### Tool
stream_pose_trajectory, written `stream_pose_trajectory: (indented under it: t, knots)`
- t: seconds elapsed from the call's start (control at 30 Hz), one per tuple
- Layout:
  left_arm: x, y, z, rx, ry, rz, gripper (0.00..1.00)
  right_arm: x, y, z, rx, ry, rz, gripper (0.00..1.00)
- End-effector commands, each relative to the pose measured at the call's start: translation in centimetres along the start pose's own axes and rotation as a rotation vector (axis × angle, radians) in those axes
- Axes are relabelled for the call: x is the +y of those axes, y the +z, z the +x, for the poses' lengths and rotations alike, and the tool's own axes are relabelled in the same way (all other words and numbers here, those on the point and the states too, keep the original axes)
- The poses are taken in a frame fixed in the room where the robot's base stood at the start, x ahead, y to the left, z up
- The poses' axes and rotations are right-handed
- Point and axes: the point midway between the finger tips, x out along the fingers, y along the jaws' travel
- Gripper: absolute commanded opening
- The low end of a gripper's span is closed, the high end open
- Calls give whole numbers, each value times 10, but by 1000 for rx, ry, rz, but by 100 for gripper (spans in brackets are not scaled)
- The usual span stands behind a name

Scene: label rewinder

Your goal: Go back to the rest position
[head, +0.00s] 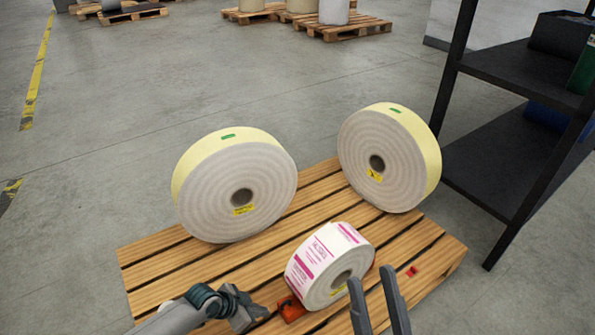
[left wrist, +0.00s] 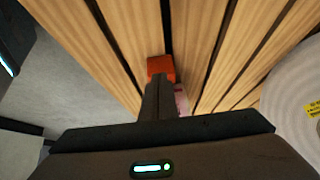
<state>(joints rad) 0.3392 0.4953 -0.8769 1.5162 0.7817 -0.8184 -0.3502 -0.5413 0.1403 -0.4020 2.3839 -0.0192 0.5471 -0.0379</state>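A small label roll with white and magenta print (head: 322,262) stands on its rim on the wooden pallet (head: 150,262). A red wedge (head: 290,308) sits against its left side; it also shows in the left wrist view (left wrist: 160,67). My left gripper (head: 262,312) is low over the pallet, just left of the wedge. Its fingers (left wrist: 158,82) look closed together, with their tips at the wedge; whether they touch it is unclear. My right gripper (head: 372,282) has its two fingers apart and empty, in front of the small roll's right side.
Two large pale rolls, left (head: 235,190) and right (head: 390,160), stand on the pallet behind. Another red piece (head: 412,270) lies at the pallet's right. A dark shelf rack (head: 510,150) stands at right. Open floor (head: 130,130) lies left and behind.

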Motion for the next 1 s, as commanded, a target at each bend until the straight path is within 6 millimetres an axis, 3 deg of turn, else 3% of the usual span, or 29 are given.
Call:
stream_pose_trajectory:
  t: [0.27,0.67,0.83,1.0]
  knots:
    - [0,-4,-6,0,0,0,0,-7,11,-8,-83,1,15,31]
    - [7,-10,-4,25,-2,-1,0,-7,11,-8,-83,1,15,31]
    - [34,-37,-6,148,-19,-8,0,-7,11,-8,-82,1,15,31]
    - [80,-93,-28,402,-65,-40,0,-7,11,-8,-82,1,15,31]
